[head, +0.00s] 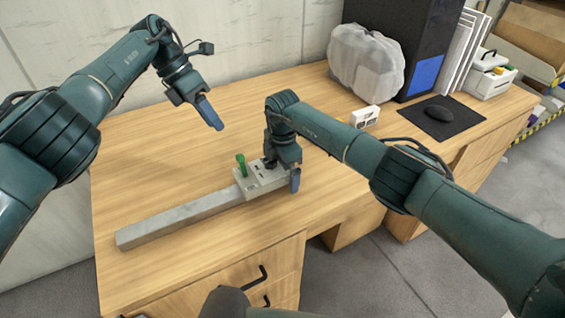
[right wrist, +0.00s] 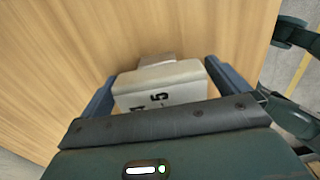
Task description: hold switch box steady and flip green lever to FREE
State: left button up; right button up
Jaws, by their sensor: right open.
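The grey switch box (head: 250,187) sits on the desk at the right end of a long grey bar (head: 180,219). The green lever (head: 241,164) sticks up from the box's left part, roughly upright. My right gripper (head: 283,172) is at the box's right end and hides part of it. In the right wrist view, its blue fingers stand open on either side of the pale end of the switch box (right wrist: 160,85), with small gaps showing. The lever is not visible there. My left gripper (head: 210,113) hangs above the desk, behind and left of the box, apart from the lever; its finger gap is unclear.
The wooden desk (head: 135,170) is clear around the bar. Farther back are a small white box (head: 366,116), a plastic-wrapped bundle (head: 365,62), a dark computer case (head: 405,30) and a mouse (head: 438,113) on a black mat. A wall runs behind the desk.

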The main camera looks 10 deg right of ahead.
jog(key=c, duration=1.6)
pick_arm(q)
jog(key=shift+f, duration=0.1)
jog(key=shift+c, duration=0.8)
jog(key=d+f+m+h, duration=0.1)
jog(key=d+f+m+t+h, duration=0.1)
jog(key=f+h, duration=0.1)
jog(key=d+f+m+h, duration=0.1)
jog(key=f, duration=0.1)
jog(key=shift+w+d+f+m+t+h, duration=0.15)
jog(key=shift+w+d+m+t+h, duration=0.15)
jog(key=shift+h, duration=0.1)
jog(key=c, duration=0.6)
jog(key=shift+w+f+m+t+h, duration=0.25)
jog(key=shift+m+t+h, duration=0.3)
jog(key=shift+h, duration=0.25)
grip_shut()
jog(key=s+a+f+m+t+h, duration=0.1)
jog(key=s+a+f+m+t, duration=0.1)
jog(key=a+m+t, duration=0.1)
jog(key=s+a+f+m+t, duration=0.3)
jog(key=a+m+t, duration=0.1)
jog(key=a+t, duration=0.2)
jog(key=shift+a+f+h, duration=0.15)
jog(key=shift+a+h, duration=0.25)
jog(key=shift+a, duration=0.45)
pick_arm(e)
jog(key=shift+r, duration=0.1)
